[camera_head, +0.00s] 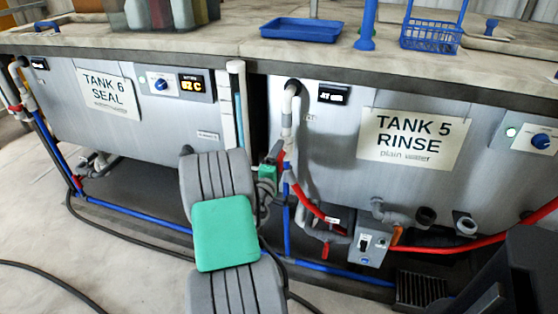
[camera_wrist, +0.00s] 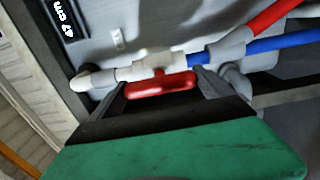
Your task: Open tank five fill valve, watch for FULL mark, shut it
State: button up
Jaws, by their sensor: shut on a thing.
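Tank 5 (camera_head: 330,150) is the grey tank on the right with a "TANK 5 RINSE plain water" sign (camera_head: 412,140). A small display (camera_head: 333,94) at its upper left is hard to read there; in the wrist view the display (camera_wrist: 62,20) appears to read 47 cm. The red valve handle (camera_wrist: 160,84) sits on white pipework joined to a blue pipe. My gripper (camera_wrist: 162,88) is shut on this handle, one finger at each end. In the head view my gripper (camera_head: 268,178) is at the pipes left of tank 5, partly hidden by my arm. I see no readable FULL mark.
Tank 6 (camera_head: 140,125) stands to the left. A clear tube (camera_head: 238,110) with blue inside runs upright between the tanks. A red hose (camera_head: 450,246), a switch box (camera_head: 370,246) and blue floor pipes (camera_head: 140,216) crowd the space below. A blue tray (camera_head: 301,30) lies on the top.

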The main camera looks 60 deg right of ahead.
jog(key=o, duration=1.1)
jog(key=shift+a, duration=0.15)
jog(key=a, duration=0.2)
jog(key=s+a, duration=0.1)
jog(key=a, duration=0.4)
jog(key=shift+s+a, duration=0.15)
jog(key=shift+a, duration=0.1)
